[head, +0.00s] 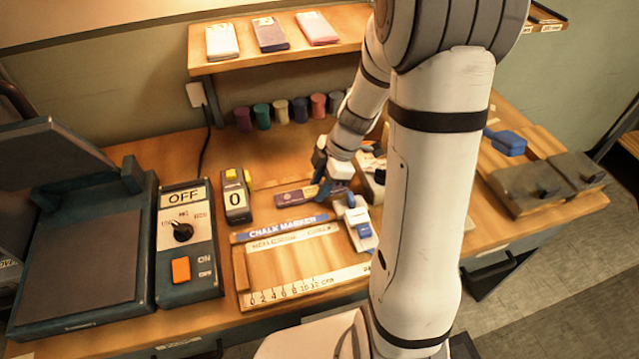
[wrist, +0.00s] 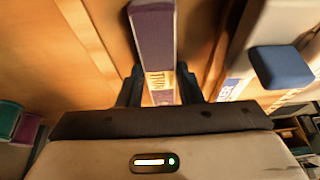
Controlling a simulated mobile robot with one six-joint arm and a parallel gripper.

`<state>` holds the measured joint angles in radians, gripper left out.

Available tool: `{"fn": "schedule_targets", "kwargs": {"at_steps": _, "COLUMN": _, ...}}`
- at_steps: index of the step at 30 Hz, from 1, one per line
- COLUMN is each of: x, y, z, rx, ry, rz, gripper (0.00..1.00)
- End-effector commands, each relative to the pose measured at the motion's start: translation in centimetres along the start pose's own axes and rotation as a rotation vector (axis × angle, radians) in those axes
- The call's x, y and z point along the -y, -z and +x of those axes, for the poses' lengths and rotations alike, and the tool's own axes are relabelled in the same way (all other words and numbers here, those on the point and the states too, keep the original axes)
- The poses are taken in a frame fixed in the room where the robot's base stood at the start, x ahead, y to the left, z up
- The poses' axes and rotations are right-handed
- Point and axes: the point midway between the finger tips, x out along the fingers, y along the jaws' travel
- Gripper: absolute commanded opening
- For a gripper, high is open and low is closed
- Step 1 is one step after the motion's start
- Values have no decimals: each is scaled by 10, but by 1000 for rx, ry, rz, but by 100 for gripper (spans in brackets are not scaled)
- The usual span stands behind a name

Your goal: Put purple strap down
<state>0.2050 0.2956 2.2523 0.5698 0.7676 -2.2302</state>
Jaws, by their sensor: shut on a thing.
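The purple strap (wrist: 153,40) is a flat purple bar with a printed cream label. In the wrist view it lies between the two fingers of my gripper (wrist: 160,88), which is shut on it. In the head view the strap (head: 295,196) extends left from my gripper (head: 325,190), low over the wooden table, just above the chalk marker board. I cannot tell whether the strap touches the table. Part of it is hidden by the fingers.
The chalk marker board (head: 300,268) with a ruler lies in front. A counter showing 0 (head: 235,198) stands left of the strap. A blue-topped device (head: 360,228) is close on the right. Several coloured rolls (head: 281,111) line the back under a shelf (head: 270,56).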

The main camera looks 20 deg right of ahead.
Motion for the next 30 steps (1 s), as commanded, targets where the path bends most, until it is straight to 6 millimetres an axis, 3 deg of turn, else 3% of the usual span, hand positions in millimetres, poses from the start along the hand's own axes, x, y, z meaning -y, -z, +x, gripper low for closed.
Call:
{"fn": "schedule_targets", "kwargs": {"at_steps": 10, "x": 0, "y": -2, "z": 3, "rx": 0, "ry": -3, "rz": 0, "gripper": 9}}
{"fn": "schedule_targets", "kwargs": {"at_steps": 11, "x": 0, "y": -2, "z": 3, "rx": 0, "ry": -3, "rz": 1, "gripper": 33}}
{"fn": "schedule_targets", "kwargs": {"at_steps": 18, "x": 0, "y": -2, "z": 1, "rx": 0, "ry": -3, "rz": 1, "gripper": 52}}
{"fn": "schedule_targets", "kwargs": {"at_steps": 30, "x": -1, "y": -1, "z": -7, "rx": 0, "ry": -6, "rz": 2, "gripper": 54}}
